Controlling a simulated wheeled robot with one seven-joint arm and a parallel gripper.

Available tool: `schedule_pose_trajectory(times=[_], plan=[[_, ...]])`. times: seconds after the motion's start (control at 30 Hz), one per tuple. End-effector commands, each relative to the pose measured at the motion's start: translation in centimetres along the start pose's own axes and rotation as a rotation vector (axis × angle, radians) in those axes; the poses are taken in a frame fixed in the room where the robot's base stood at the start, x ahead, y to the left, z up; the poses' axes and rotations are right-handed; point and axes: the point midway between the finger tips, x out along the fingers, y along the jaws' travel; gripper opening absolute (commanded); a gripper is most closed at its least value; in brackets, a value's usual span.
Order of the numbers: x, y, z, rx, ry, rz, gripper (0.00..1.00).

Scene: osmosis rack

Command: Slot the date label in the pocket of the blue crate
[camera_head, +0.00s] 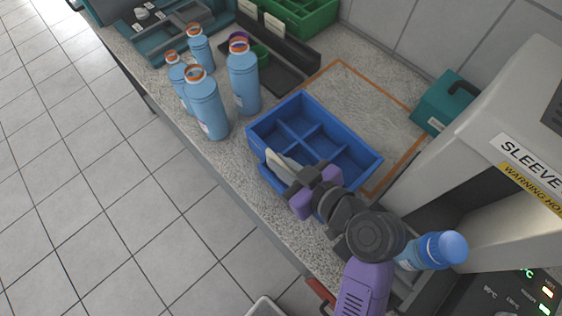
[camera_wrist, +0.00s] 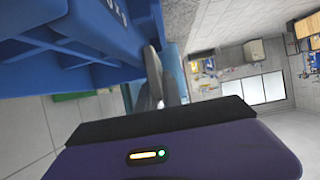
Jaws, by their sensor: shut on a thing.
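The blue crate (camera_head: 330,150) stands on the speckled counter, its inside split into compartments. My gripper (camera_head: 284,165) is at the crate's front long wall and is shut on a thin cream card, the date label (camera_head: 273,158). The label stands about upright close to the outside of that wall. A blue ledge, perhaps the pocket (camera_head: 262,174), shows just below it. I cannot tell whether the label is inside the pocket or only beside it. In the wrist view the crate (camera_wrist: 60,45) fills the upper left, close to the fingers (camera_wrist: 158,80); the label is not clearly visible there.
Several blue bottles (camera_head: 205,105) stand left of the crate. A dark holder with cream cards (camera_head: 275,50) and a green crate (camera_head: 300,15) are behind. A large machine (camera_head: 500,150) and a capped blue bottle (camera_head: 440,250) are at right.

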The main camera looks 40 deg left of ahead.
Motion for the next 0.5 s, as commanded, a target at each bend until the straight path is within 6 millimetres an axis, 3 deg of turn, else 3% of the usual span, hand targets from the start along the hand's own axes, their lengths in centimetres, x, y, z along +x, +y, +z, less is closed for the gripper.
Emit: schedule_pose_trajectory(times=[0.47, 0.5], plan=[[-0.10, 0.00, -0.23, -0.001, 0.000, 0.000, 0.00], [-0.10, 0.01, -0.23, 0.000, 0.000, 0.000, 0.13]])
